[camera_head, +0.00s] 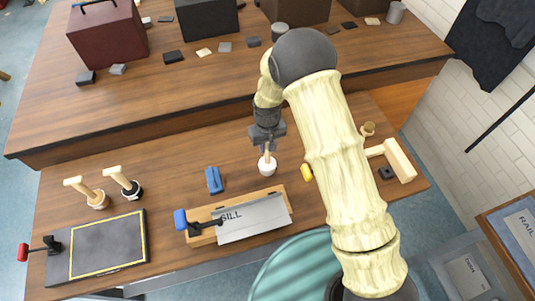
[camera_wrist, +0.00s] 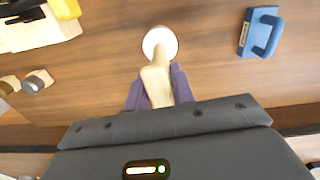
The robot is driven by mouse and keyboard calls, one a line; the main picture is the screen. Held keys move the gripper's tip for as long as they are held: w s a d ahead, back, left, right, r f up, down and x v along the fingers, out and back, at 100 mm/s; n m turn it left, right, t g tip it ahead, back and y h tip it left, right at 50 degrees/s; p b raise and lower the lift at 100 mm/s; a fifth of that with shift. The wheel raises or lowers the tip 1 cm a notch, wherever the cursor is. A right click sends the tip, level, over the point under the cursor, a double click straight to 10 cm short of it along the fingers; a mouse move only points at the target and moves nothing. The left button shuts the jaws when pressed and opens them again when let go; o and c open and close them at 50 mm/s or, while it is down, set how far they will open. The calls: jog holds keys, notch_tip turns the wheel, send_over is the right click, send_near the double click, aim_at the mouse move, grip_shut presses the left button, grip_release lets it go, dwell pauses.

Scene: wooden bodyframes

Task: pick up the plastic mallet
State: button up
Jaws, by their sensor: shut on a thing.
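The plastic mallet has a round white head (camera_head: 267,166) and a pale wooden handle. It is upright, head down and handle up, over the middle of the near bench. My gripper (camera_head: 267,146) is above the head with its fingers around the handle. In the wrist view, the purple fingers of my gripper (camera_wrist: 159,90) are shut on the pale handle of the plastic mallet (camera_wrist: 160,44), and the white head sticks out beyond them. I cannot tell whether the head touches the bench top.
A blue block-like tool (camera_head: 214,180) lies left of the mallet. A wooden fixture with a plate marked SILL (camera_head: 253,217) is just in front. Two other mallets (camera_head: 127,184) stand at left. A yellow item (camera_head: 306,173) lies close right. Boxes stand on the rear bench (camera_head: 200,90).

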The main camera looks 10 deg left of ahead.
notch_tip(320, 180, up, 10)
jog(key=b, duration=0.3)
dwell(0.3)
dwell(0.4)
